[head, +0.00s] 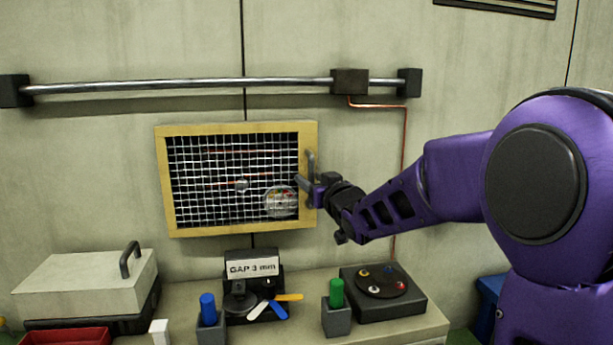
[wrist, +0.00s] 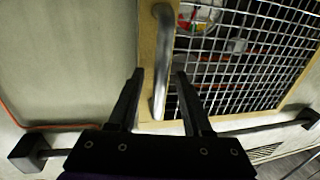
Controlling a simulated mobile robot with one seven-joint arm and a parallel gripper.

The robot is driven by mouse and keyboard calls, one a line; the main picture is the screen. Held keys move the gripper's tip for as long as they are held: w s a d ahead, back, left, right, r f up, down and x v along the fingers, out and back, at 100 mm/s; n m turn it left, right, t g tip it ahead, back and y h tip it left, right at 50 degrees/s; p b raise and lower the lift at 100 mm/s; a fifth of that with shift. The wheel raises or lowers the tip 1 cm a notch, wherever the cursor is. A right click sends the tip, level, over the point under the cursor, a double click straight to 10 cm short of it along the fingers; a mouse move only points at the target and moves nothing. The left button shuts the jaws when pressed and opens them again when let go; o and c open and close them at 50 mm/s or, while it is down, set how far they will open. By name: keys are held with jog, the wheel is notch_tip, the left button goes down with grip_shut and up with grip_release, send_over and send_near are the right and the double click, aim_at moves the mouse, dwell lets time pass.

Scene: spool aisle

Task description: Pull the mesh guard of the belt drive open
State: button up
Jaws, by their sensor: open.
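The mesh guard (head: 238,232) is a yellow-framed wire grid on the wall, and it looks closed. Its grey bar handle (head: 311,163) stands upright on the right side of the frame. In the wrist view the handle (wrist: 162,65) runs between the two fingers of my gripper (wrist: 159,75). The fingers are apart, one on each side of the bar, with gaps visible. In the head view my gripper (head: 308,186) is at the lower part of the handle.
A metal rail (head: 190,84) crosses the wall above the guard. On the bench below are a grey lidded box (head: 85,282), a "GAP 3 mm" sign (head: 252,268), blue (head: 208,309) and green (head: 336,292) cylinders in holders, and a dark turntable-like unit (head: 383,283).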

jog(key=shift+w, duration=0.15)
jog(key=shift+c, duration=0.2)
grip_shut()
dwell(1.3)
